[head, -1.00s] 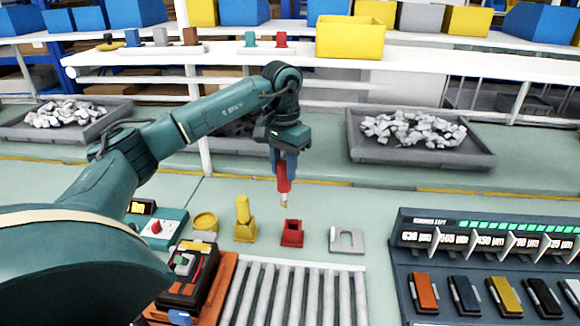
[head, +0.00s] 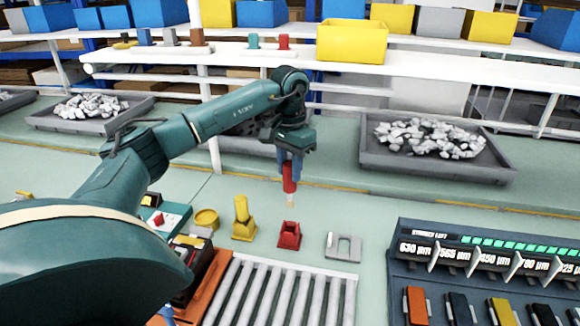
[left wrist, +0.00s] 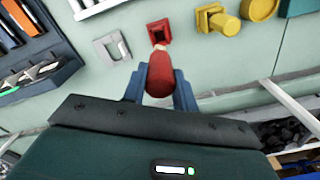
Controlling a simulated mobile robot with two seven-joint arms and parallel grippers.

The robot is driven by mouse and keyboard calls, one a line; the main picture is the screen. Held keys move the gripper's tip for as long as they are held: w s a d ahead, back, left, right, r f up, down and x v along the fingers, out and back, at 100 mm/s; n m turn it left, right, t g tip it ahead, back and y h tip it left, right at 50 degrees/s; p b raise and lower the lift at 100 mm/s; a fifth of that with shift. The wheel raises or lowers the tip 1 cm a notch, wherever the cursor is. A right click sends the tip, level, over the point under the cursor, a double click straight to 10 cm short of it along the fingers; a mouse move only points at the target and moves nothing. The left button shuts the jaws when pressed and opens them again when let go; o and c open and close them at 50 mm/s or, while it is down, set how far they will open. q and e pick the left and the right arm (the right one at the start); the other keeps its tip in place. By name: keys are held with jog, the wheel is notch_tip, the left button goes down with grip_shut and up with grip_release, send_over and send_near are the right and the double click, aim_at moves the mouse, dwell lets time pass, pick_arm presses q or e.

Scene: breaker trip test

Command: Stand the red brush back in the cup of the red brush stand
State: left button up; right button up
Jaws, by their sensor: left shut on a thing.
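The red brush (head: 289,180) hangs upright in my left gripper (head: 290,165), its pale tip pointing down. My left gripper is shut on it, and both show in the left wrist view, with the brush (left wrist: 160,75) between the blue fingers (left wrist: 160,88). The red brush stand (head: 289,235) stands on the green bench, its square cup empty. The brush is above the bench and a little behind the stand, apart from it. In the left wrist view the stand (left wrist: 160,31) lies just beyond the brush's tip. My right gripper is not in view.
A yellow stand with a yellow brush (head: 242,219) and a yellow round pot (head: 206,219) are left of the red stand. A grey notched block (head: 343,247) is right of it. White rollers (head: 280,290) lie in front. A tray of grey pieces (head: 436,163) is behind right.

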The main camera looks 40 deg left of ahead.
aim_at(290, 187)
pick_arm(q)
jog(key=shift+f, duration=0.1)
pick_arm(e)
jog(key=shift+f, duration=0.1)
pick_arm(q)
jog(key=shift+f+b, duration=0.4)
jog(key=shift+f, duration=0.05)
jog(key=shift+f+b, duration=0.45)
jog(key=shift+f, duration=0.25)
notch_tip(290, 187, down, 2)
jog(key=shift+f+b, duration=0.25)
jog(key=shift+b, duration=0.45)
jog(key=shift+f, duration=0.4)
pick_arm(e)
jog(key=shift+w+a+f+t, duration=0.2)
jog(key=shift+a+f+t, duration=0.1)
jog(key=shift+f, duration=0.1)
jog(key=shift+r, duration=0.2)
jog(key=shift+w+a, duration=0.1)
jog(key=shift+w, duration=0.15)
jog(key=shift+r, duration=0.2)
